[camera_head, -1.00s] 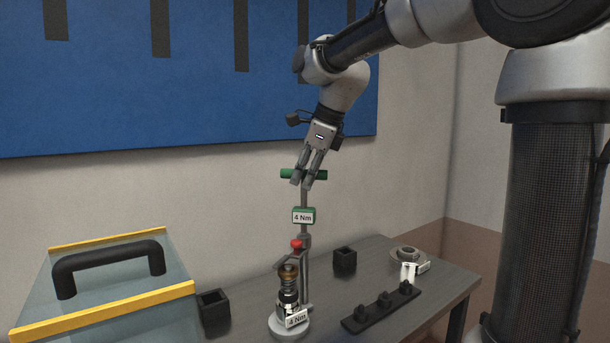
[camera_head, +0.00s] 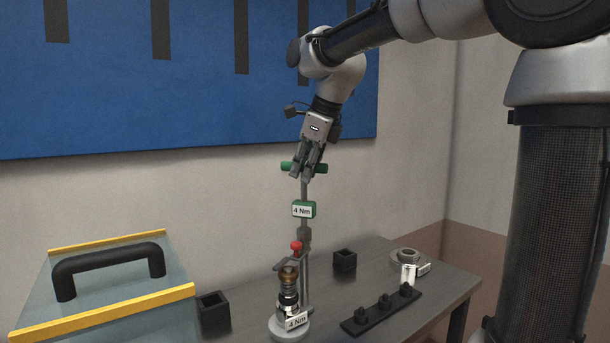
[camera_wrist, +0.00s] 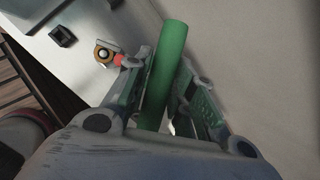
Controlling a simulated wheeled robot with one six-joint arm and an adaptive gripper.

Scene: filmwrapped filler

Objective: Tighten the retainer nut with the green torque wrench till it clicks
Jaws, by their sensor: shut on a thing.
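The green torque wrench (camera_head: 303,209) hangs upright from my gripper, with a green T-shaped handle, a grey shaft and a "4 Nm" label. My gripper (camera_head: 306,172) is shut on its green handle, which also shows in the wrist view (camera_wrist: 165,70) between the fingers. Below, the fixture (camera_head: 289,327) stands on a round light base with its own "4 Nm" tag and a brass-coloured ring (camera_head: 288,276) at the top, likely the retainer nut. The wrench's lower end is beside or behind this fixture; I cannot tell if they touch.
A red knob (camera_head: 296,246) stands on the fixture's post. Black square cups (camera_head: 345,260) (camera_head: 215,313), a black pegged rack (camera_head: 382,311) and a tagged round part (camera_head: 408,257) are on the grey table (camera_head: 350,288). A clear box with a black handle (camera_head: 108,270) is at left.

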